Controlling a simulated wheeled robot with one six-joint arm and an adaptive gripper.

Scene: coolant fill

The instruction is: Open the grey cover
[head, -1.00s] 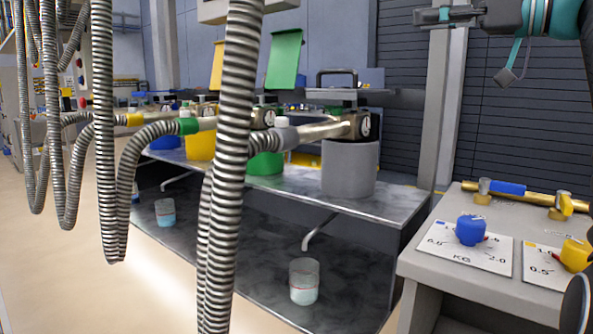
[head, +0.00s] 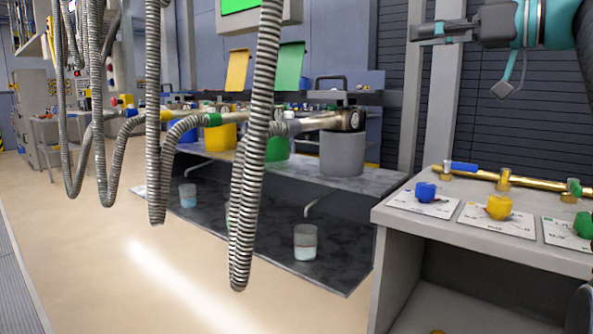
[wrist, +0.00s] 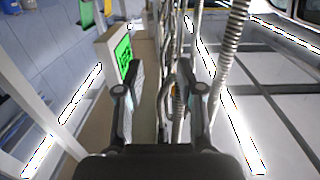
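The grey cover (head: 338,95) with its dark handle lies flat over the grey container (head: 342,153) at the right end of the bench in the head view. A hose nozzle with a round gauge is at that container's rim. My gripper (head: 418,32) is up at the top right of the head view, in the air, apart from the cover and pointing left. In the wrist view my gripper (wrist: 163,78) has its two fingers spread with nothing held between them. I cannot make out the grey cover in the wrist view.
A yellow cover (head: 236,69) and a green cover (head: 290,66) stand upright behind. Ribbed hoses (head: 262,110) hang in front of the bench (head: 330,184). A panel (head: 480,219) with coloured knobs stands at the right. The floor (head: 100,240) at left is clear.

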